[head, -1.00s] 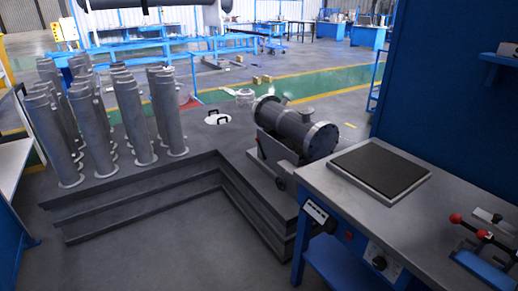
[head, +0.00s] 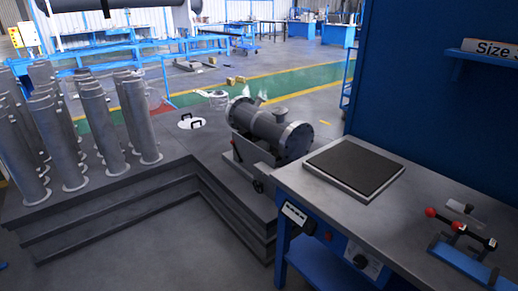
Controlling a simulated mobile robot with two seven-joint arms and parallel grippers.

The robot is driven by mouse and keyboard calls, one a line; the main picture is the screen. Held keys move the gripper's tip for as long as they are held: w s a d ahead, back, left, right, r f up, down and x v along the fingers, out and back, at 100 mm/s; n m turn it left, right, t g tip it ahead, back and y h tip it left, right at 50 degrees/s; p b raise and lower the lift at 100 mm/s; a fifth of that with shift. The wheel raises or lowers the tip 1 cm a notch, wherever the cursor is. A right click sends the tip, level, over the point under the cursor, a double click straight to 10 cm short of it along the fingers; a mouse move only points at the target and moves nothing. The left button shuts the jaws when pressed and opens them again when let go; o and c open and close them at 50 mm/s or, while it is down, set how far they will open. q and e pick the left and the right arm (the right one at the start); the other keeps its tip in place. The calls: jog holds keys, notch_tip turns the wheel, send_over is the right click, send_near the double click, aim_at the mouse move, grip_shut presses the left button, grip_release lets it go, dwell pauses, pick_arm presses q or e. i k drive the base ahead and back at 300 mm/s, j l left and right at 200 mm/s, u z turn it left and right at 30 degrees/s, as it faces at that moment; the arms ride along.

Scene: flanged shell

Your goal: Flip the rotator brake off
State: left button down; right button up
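A grey flanged shell (head: 270,130) lies on a grey rotator stand (head: 250,156) on the dark stepped platform. A dark round knob or wheel (head: 258,186) sits low on the stand's front. I cannot tell which of these is the brake or how it is set. Neither of my grippers is in view.
Several upright flanged pipes (head: 135,125) stand on the platform's left. A workbench (head: 440,215) with a dark pad (head: 355,168) and a blue red-knobbed fixture (head: 462,262) stands at the right. A blue wall (head: 430,90) rises behind it. Floor in front of the steps is clear.

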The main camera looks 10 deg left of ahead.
aim_at(232, 142)
jog(key=i+j+z, duration=0.5)
jog(key=j, duration=0.25)
jog(key=i+j, duration=0.15)
jog(key=j, duration=0.15)
jog(key=i+j+z, duration=0.1)
jog(key=i+j, duration=0.15)
jog(key=j, duration=0.3)
jog(key=i+j, duration=0.15)
jog(key=j, duration=0.2)
jog(key=i+j, duration=0.2)
jog(key=j, duration=0.15)
jog(key=i+j, duration=0.15)
jog(key=j, duration=0.2)
jog(key=i+j+z, duration=0.1)
jog(key=j, duration=0.25)
jog(key=i+j, duration=0.2)
jog(key=j, duration=0.15)
jog(key=i+j, duration=0.2)
jog(key=j, duration=0.15)
jog(key=i+j, duration=0.15)
jog(key=j, duration=0.2)
jog(key=i+l, duration=0.35)
jog(key=l, duration=0.15)
jog(key=k+l+z, duration=0.05)
